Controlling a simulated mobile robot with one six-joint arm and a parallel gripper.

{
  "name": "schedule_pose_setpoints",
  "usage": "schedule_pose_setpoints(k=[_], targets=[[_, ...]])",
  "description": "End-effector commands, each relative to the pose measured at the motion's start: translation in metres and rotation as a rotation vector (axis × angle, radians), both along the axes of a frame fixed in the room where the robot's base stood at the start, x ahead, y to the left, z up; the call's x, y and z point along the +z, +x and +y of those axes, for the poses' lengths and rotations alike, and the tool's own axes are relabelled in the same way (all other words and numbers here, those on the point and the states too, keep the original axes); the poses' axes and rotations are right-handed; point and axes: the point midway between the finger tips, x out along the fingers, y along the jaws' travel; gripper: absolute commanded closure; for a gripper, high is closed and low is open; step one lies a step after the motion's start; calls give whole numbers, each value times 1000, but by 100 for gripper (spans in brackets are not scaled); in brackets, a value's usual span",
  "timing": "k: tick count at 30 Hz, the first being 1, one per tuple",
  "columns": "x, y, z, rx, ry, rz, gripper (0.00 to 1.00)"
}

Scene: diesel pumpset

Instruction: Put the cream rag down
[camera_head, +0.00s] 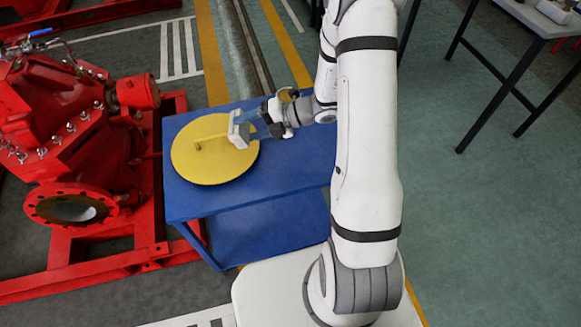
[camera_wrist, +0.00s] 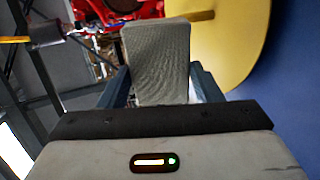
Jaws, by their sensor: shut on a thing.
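The cream rag (camera_wrist: 157,62) shows as a folded, textured block between the fingers of my gripper (camera_wrist: 160,88) in the wrist view. My gripper is shut on it. In the head view the rag (camera_head: 238,133) sticks out from the end of my gripper (camera_head: 258,124), over the right part of a round yellow disc (camera_head: 205,165). I cannot tell whether the rag touches the disc or hangs above it. The disc lies on the left part of a blue table (camera_head: 285,170) and has a short yellow bar on top.
A red pump (camera_head: 60,105) on a red frame stands left, close to the blue table. The blue table's right part is bare except under my arm. Another table (camera_head: 540,22) with dark legs stands at the top right. Green floor lies open at the right.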

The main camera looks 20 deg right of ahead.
Motion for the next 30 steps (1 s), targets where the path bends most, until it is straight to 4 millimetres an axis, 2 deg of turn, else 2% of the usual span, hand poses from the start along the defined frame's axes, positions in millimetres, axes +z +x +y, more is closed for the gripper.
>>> schedule_pose_setpoints(k=[7,11,16,20,24,30], targets=[[-3,-38,21,504,-213,-7,60],[-7,-58,23,815,-341,-60,60],[-14,-83,16,1278,-508,-221,60],[-20,-98,1,1663,-615,-439,60],[-25,-104,-27,2077,-673,-796,60],[-23,-94,-63,2410,-612,-1232,60]])
